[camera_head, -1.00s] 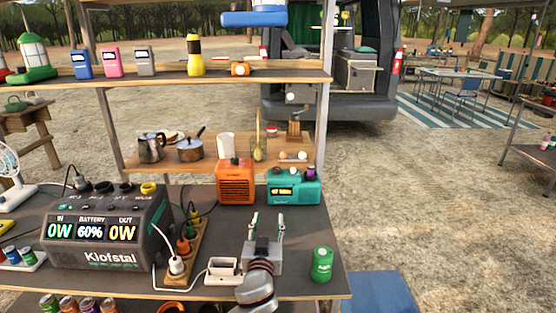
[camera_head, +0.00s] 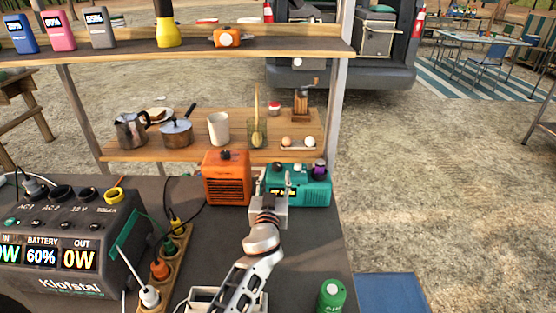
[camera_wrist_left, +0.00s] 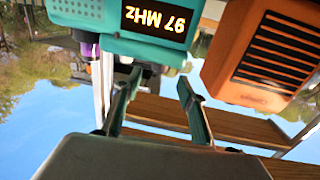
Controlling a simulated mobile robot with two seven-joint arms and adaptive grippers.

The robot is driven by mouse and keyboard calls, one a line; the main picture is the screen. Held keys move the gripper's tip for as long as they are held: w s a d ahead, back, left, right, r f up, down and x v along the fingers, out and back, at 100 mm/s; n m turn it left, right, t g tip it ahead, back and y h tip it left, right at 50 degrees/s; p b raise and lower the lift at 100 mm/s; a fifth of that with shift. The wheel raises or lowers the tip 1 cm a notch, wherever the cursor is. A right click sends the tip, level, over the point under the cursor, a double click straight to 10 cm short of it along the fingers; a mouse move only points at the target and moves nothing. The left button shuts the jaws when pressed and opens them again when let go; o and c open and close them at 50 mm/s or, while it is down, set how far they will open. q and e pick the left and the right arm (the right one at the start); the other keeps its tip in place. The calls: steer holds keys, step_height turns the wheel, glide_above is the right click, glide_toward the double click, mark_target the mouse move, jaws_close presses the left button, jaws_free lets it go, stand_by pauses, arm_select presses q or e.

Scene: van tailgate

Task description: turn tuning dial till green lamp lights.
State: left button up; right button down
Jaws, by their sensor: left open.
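The teal radio (camera_head: 318,190) stands on the dark table, right of an orange box. Its top carries a dark knob (camera_head: 281,167), a pale round part and a purple knob (camera_head: 319,168); I cannot tell which is the tuning dial. In the left wrist view the radio (camera_wrist_left: 105,15) appears upside down, its display (camera_wrist_left: 154,19) reading 97 MHz. I make out no lit green lamp. My left gripper (camera_head: 274,182) is open and empty at the radio's front, partly covering the display. In the wrist view its fingers (camera_wrist_left: 160,78) point toward the radio; contact is unclear.
The orange box (camera_head: 227,180) stands close left of the radio. A power station (camera_head: 75,240) and a power strip (camera_head: 165,262) with plugs are at left. A green can (camera_head: 331,297) stands at the front right. A wooden shelf (camera_head: 190,145) with kitchenware is behind.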

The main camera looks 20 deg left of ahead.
mark_target(276, 168)
arm_select(q)
steer(key=w, duration=0.3)
steer(key=w+a, duration=0.1)
steer(key=w, duration=0.3)
steer(key=shift+a, duration=0.2)
steer(key=c, duration=1.2)
